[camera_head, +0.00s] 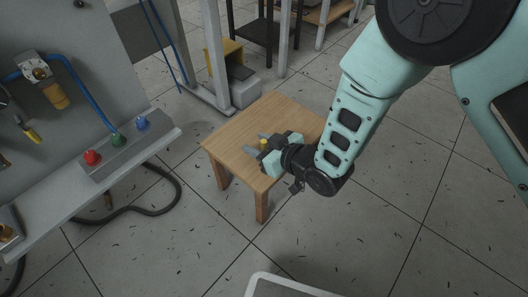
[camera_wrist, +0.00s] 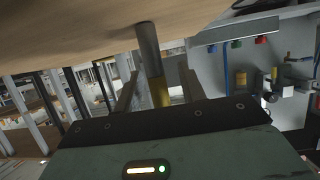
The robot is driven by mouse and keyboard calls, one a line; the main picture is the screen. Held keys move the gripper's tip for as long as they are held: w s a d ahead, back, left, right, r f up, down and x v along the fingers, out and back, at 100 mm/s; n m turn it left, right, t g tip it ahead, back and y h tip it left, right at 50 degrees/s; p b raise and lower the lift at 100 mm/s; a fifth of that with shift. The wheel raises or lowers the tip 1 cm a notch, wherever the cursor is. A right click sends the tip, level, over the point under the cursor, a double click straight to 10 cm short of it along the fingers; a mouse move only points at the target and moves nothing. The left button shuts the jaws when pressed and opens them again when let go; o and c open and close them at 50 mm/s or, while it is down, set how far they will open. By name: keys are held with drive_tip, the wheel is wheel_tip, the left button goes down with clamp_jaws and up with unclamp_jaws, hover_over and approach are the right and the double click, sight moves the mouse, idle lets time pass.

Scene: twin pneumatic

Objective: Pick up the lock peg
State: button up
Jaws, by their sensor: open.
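The lock peg (camera_wrist: 149,47) shows in the wrist view as a grey cylinder with a yellow section (camera_wrist: 160,92) nearer my palm. Its grey end lies close to the wooden table top; I cannot tell whether it touches. My gripper (camera_wrist: 158,82) is open, with one finger on each side of the yellow section. Whether either finger touches the peg is not clear.
A grey panel (camera_head: 105,70) with a blue hose stands at the left. Its ledge carries a box with red (camera_head: 92,157), green and blue buttons. A black cable (camera_head: 150,210) lies on the floor. Metal posts and a yellow-and-grey box stand behind the table.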

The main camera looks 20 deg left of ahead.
clamp_jaws()
